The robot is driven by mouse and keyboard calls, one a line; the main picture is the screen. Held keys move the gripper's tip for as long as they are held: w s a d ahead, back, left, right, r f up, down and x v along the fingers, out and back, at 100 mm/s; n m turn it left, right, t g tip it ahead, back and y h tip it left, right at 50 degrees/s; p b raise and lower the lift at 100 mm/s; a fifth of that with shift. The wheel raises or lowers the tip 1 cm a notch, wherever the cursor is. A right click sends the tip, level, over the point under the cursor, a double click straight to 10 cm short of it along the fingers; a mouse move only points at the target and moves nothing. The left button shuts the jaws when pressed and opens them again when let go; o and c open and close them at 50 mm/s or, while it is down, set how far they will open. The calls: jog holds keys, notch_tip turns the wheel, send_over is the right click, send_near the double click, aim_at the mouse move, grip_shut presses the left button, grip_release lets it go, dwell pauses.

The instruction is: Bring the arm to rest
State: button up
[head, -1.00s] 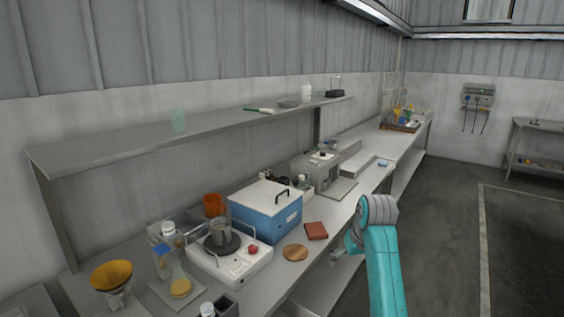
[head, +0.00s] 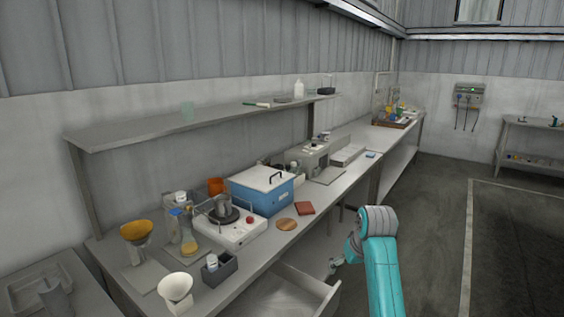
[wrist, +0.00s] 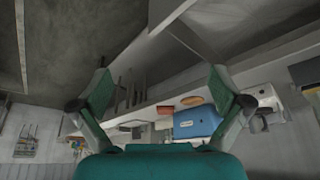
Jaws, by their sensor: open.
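My teal arm (head: 381,262) stands at the lower right of the head view, in front of the long bench and apart from it. My gripper (head: 336,263) is small there, low beside the bench front. In the wrist view my gripper (wrist: 160,92) has its two fingers spread wide with nothing between them. Beyond the fingers the bench shows tilted, with the blue box (wrist: 196,122) on it.
An open drawer (head: 314,284) sticks out of the bench near my arm. A hot plate (head: 231,229), the blue box (head: 262,194), a wooden disc (head: 287,224) and a red block (head: 305,208) stand on the bench. The floor (head: 430,220) at right is clear.

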jog(key=s+f+t, duration=0.1)
jog(key=s+f, duration=0.4)
jog(key=f, duration=0.5)
jog(key=s+f+t, duration=0.1)
jog(key=s+f, duration=0.4)
jog(key=f, duration=0.5)
jog(key=s+f+m+t, duration=0.1)
jog(key=s+f, duration=0.3)
jog(key=s, duration=0.5)
jog(key=s+f+t, duration=0.2)
jog(key=s+f, duration=0.2)
jog(key=s, duration=0.4)
jog(key=s+r+t, duration=0.1)
jog(key=s+r, duration=0.1)
jog(key=s, duration=0.8)
jog(key=s+r+t, duration=0.1)
jog(key=s+r, duration=0.1)
jog(key=s, duration=0.8)
jog(key=s+r+t, duration=0.3)
jog(key=s+r, duration=1.1)
jog(key=shift+s+a+r+m+h, duration=0.25)
jog(key=shift+a+r+m+h, duration=0.05)
jog(key=shift+r+m+h, duration=0.1)
